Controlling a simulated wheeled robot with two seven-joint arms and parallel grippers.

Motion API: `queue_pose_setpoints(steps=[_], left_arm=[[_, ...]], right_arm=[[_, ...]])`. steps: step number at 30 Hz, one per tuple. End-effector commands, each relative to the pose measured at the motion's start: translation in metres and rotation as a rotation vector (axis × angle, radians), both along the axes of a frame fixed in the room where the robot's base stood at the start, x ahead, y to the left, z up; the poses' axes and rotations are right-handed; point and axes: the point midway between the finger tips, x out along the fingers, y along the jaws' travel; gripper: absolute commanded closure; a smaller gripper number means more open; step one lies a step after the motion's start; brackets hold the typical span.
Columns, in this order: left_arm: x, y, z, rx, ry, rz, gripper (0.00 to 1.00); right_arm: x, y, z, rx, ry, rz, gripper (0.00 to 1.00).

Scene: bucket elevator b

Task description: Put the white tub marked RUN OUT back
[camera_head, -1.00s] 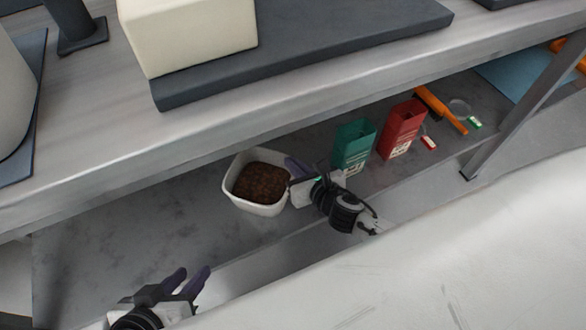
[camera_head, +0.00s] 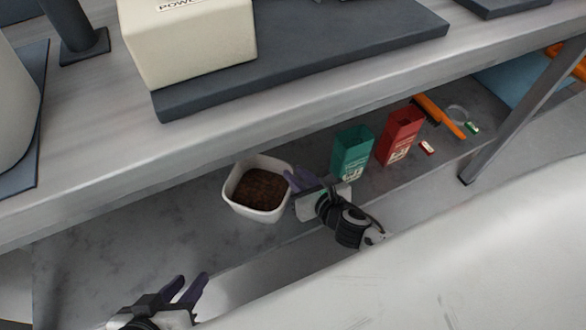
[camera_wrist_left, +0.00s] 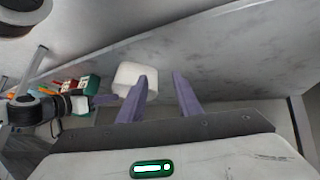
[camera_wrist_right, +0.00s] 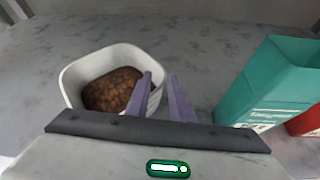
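The white tub (camera_head: 238,202) stands upright on the grey lower shelf, holding brown granules (camera_head: 262,188). It also shows in the right wrist view (camera_wrist_right: 78,72) and the left wrist view (camera_wrist_left: 137,74). Small marks show on its side in the right wrist view, too small to read. My right gripper (camera_head: 292,180) is at the tub's right side, its fingers apart. In the right wrist view its left finger overlaps the tub wall and the right finger is outside; I cannot tell whether they touch. My left gripper (camera_head: 187,287) is open and empty, lower left of the tub.
A green box (camera_head: 352,152) and a red box (camera_head: 399,135) stand right of the tub. An orange-handled brush (camera_head: 440,115) lies beyond them. The bench top (camera_head: 80,160) overhangs the shelf, and a metal leg (camera_head: 520,120) stands at right. The shelf left of the tub is clear.

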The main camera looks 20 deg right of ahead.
Motion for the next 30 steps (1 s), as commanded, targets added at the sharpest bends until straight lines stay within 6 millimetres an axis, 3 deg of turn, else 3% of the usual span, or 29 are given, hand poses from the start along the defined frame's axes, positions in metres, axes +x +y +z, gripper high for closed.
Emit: queue_pose_setpoints(steps=[6,12,26,30], left_arm=[[-0.002,0.009,0.012,-0.007,-0.035,0.048,0.69],[-0.003,0.013,0.016,-0.011,-0.059,0.073,0.69],[-0.002,0.015,0.017,-0.012,-0.07,0.081,0.69],[-0.002,0.015,0.018,-0.012,-0.07,0.081,0.69]], right_arm=[[-0.046,-0.004,0.024,-0.001,0.003,0.001,0.79],[-0.073,-0.006,0.037,0.0,0.001,0.0,0.79],[-0.083,-0.008,0.041,0.0,-0.001,-0.001,0.79],[-0.085,-0.006,0.042,0.099,0.02,-0.06,0.79]])
